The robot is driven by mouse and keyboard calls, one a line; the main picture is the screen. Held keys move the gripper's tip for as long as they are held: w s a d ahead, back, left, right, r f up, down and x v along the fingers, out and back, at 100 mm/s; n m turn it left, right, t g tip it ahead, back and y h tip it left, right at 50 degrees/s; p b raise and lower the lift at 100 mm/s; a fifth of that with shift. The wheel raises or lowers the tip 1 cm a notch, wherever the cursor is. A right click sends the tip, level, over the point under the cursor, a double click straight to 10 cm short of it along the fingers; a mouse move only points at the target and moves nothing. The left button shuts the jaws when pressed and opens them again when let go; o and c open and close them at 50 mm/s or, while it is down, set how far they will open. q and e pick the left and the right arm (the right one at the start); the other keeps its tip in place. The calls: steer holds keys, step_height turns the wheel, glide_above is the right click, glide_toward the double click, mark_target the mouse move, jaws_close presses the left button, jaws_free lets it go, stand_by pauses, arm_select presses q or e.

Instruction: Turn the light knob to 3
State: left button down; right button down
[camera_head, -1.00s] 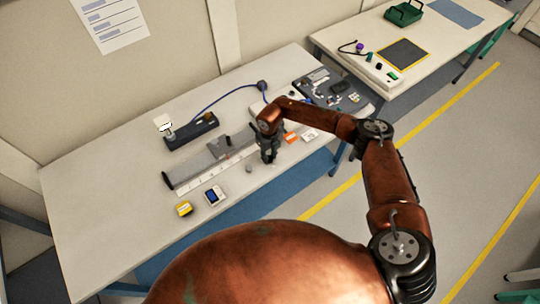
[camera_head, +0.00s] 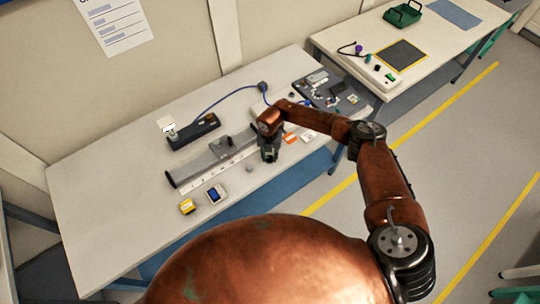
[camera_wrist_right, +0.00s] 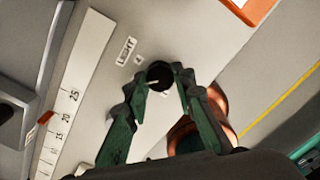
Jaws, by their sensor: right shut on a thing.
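The light knob (camera_wrist_right: 157,71) is a small round black knob with a pale pointer mark, in the upper middle of the right wrist view. A printed LIGHT label (camera_wrist_right: 126,51) lies beside it, with a small numeral that I cannot read surely. My right gripper (camera_wrist_right: 161,79) has its dark green fingers on either side of the knob and is shut on it. In the head view, my right gripper (camera_head: 269,154) points down at the front of the bench, hiding the knob. My left gripper is in neither view.
A long grey rail with a white scale (camera_head: 218,165) lies left of the gripper; the scale (camera_wrist_right: 76,85) runs close by in the wrist view. An orange-edged item (camera_head: 291,138) is close on the right.

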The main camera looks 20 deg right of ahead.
mark_target(270, 157)
steer(key=shift+w+r+m, duration=0.1)
steer(key=shift+w+m, duration=0.1)
steer(key=shift+m, duration=0.1)
steer(key=c, duration=1.9)
jaws_free()
steer(key=shift+o, duration=1.4)
steer(key=shift+s, duration=0.15)
step_height(270, 157, up, 12)
